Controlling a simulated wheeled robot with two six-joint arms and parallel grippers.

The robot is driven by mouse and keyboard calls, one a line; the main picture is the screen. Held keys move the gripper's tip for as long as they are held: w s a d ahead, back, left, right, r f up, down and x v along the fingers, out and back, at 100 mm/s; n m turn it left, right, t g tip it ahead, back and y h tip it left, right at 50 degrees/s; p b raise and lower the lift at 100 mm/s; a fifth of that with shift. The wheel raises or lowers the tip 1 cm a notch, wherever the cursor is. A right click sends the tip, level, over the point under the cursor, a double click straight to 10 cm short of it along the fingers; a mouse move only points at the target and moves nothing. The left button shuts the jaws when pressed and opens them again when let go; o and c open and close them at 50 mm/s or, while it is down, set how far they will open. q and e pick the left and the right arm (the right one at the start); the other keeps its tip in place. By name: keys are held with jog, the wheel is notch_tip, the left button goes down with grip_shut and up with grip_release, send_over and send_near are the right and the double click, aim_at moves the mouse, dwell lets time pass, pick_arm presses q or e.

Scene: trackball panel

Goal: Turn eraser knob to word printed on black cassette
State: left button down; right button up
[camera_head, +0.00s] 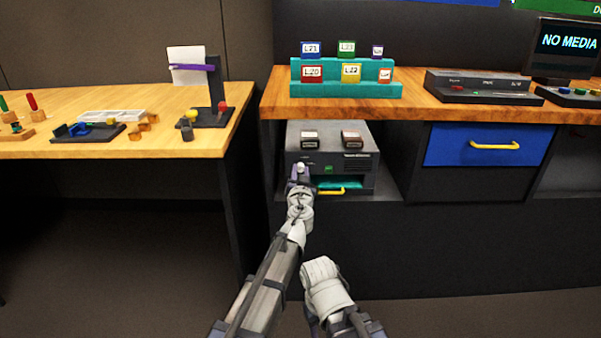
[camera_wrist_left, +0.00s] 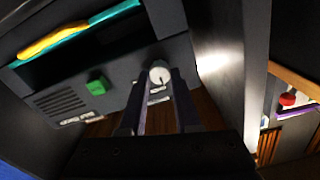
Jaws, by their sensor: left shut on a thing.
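The eraser (camera_head: 364,170) is a dark grey box on a shelf under the wooden counter. Its pale round knob (camera_head: 300,167) is on the left of its front; in the left wrist view the knob (camera_wrist_left: 160,73) sits between my fingertips. My left gripper (camera_head: 300,176) is shut on the knob. A black cassette (camera_head: 309,138) with a pale label lies on the eraser's top, and a brownish one (camera_head: 351,138) lies to its right. The label words are too small to read. My right gripper's fingers do not show.
The eraser front has a green button (camera_head: 328,169) and a teal drawer with a yellow handle (camera_head: 331,191). A teal rack (camera_head: 345,90) with several labelled cassettes stands above on the counter. A blue drawer (camera_head: 450,145) is to the right.

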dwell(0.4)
pick_arm(q)
jog(key=m, duration=0.9)
jog(key=shift+d+m, duration=0.1)
jog(key=shift+m, duration=0.2)
jog(key=m, duration=0.4)
jog(key=shift+f+m, duration=0.1)
jog(key=shift+m, duration=2.4)
jog(key=c, duration=0.6)
grip_release()
